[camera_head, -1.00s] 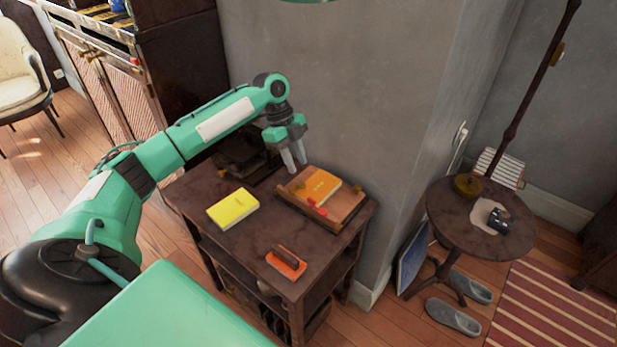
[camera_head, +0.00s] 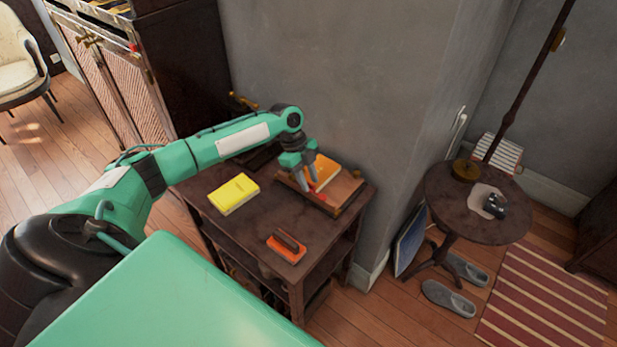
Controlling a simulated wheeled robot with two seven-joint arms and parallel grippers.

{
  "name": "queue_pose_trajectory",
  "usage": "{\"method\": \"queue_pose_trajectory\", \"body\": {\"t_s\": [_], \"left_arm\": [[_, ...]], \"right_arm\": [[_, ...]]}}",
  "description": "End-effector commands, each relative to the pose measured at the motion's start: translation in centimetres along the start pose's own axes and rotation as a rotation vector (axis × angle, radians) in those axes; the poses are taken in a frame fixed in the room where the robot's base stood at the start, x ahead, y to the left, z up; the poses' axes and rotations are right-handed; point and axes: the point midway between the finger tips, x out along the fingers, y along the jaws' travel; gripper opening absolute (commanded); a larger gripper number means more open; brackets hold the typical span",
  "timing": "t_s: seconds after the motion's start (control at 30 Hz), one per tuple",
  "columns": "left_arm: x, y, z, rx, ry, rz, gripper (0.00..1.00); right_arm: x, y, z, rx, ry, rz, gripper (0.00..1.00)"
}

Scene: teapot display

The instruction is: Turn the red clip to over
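The red clip (camera_head: 317,187) is a small red piece on a wooden tray-like board (camera_head: 343,190), which lies at the back right of the dark side table. It is partly hidden behind my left gripper's fingers. My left gripper (camera_head: 309,186) points down over the board, with its fingertips right beside the red clip. Its two fingers show a narrow gap and it looks open. I cannot tell whether the fingers touch the clip. My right gripper is not in view.
An orange book (camera_head: 326,168) lies on the board behind the clip. A yellow book (camera_head: 234,193) and an orange-based brush-like block (camera_head: 287,246) lie on the dark side table (camera_head: 255,232). A grey wall rises close behind. A round table (camera_head: 455,208) stands to the right.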

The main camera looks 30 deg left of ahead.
Motion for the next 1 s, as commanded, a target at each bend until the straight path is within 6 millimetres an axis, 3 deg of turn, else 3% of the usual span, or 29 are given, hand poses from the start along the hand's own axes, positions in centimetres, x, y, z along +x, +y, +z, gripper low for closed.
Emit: {"method": "queue_pose_trajectory", "body": {"t_s": [0.3, 0.33, 0.47, 0.5, 0.87, 1.0], "left_arm": [[0.4, 0.0, 0.0, 0.000, 0.000, 0.000, 0.29], [0.4, 0.0, 0.0, 0.000, 0.000, 0.000, 0.27], [0.3, 0.0, 0.0, 0.000, 0.000, 0.000, 0.02], [0.3, 0.0, 0.0, 0.000, 0.000, 0.000, 0.00], [0.2, 0.1, -0.1, -0.030, 0.000, -0.011, 0.00], [0.1, 0.2, -0.1, -0.088, 0.001, -0.034, 0.00]], "right_arm": [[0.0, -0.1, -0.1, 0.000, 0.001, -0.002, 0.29], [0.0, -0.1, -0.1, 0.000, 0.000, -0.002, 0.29], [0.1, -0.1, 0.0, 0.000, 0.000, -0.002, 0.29], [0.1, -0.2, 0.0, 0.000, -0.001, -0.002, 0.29], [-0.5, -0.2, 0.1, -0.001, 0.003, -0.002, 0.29], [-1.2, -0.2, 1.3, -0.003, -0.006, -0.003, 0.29]]}}
